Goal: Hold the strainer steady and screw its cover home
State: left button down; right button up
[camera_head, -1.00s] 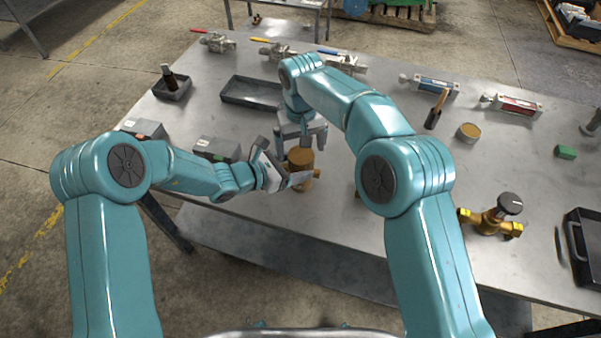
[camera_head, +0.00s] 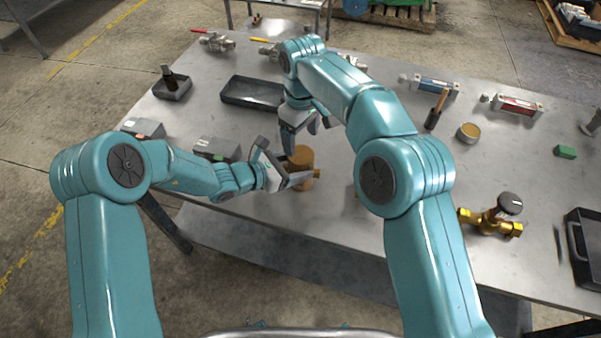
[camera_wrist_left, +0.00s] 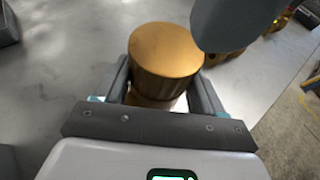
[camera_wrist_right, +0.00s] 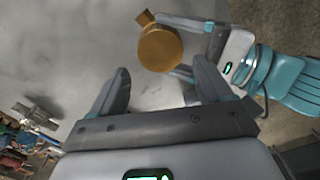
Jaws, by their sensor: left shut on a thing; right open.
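The brass strainer (camera_head: 301,183) stands on the bench with a side port pointing right. Its round brass cover (camera_head: 302,154) sits on top, and I cannot tell how far it is screwed down. The cover's flat top shows in the left wrist view (camera_wrist_left: 166,48) and in the right wrist view (camera_wrist_right: 160,48). My left gripper (camera_head: 286,166) is shut on the strainer's body below the cover, with one finger on either side. My right gripper (camera_head: 308,128) is open and empty, just behind and above the cover, apart from it. The cover lies beyond its fingertips in the right wrist view.
A brass valve with a black knob (camera_head: 490,220) and a black case (camera_head: 583,245) lie to the right. An empty dark tray (camera_head: 252,92) is behind my grippers.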

aim_at(301, 154)
jog(key=shift+f, duration=4)
jog(key=c, duration=0.8)
jog(key=m, duration=0.7)
jog(key=shift+c, duration=0.2)
jog(key=o, duration=1.2)
jog(key=shift+c, duration=0.2)
